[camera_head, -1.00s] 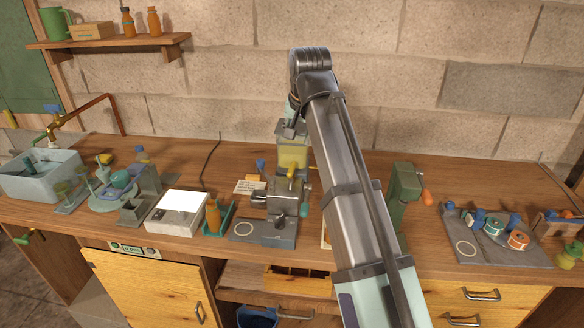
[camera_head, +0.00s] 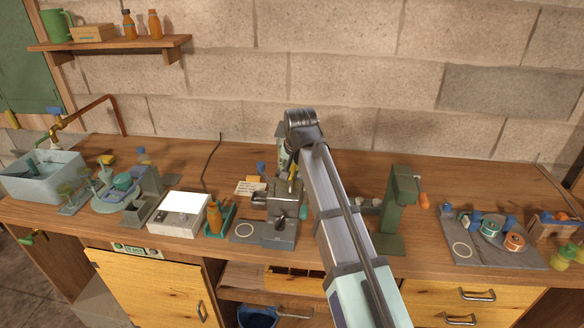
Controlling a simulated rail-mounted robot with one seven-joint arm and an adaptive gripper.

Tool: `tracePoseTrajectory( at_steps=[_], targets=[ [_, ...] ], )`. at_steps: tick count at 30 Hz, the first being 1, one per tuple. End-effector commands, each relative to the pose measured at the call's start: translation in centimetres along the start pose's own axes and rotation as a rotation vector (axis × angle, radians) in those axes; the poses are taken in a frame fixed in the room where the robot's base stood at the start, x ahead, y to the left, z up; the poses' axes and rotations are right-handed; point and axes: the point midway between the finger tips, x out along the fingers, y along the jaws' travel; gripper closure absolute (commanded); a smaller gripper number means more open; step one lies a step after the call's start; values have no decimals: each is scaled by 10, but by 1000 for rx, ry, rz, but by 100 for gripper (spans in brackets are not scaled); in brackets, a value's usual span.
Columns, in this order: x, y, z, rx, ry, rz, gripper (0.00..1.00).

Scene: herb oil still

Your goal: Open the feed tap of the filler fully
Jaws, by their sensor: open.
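The filler (camera_head: 283,212) is a grey metal machine on a dark base near the middle of the bench. Its yellow tap handle (camera_head: 293,172) shows just above the metal body, close beside my arm. The tank above it is largely hidden by my wrist. My gripper (camera_head: 286,165) points down at the top of the filler, close to the yellow handle. It is open, but its fingertips are small and partly hidden. I cannot tell whether they touch the handle or how far the tap is turned.
A white-topped box (camera_head: 180,212) and an orange bottle (camera_head: 214,216) stand left of the filler. A small card (camera_head: 250,188) is behind it. A green press (camera_head: 398,205) stands right of my arm. A grey board with spools (camera_head: 490,240) lies farther right.

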Motion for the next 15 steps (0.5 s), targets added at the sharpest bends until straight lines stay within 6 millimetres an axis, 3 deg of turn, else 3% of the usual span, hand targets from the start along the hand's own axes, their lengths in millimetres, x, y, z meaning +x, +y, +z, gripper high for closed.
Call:
tracePoseTrajectory(
  at_steps=[11, 15],
  targets=[
    [5, 0, 0, 0, 0, 0, 57],
    [5, 0, 0, 0, 0, 0, 100]
  ],
)
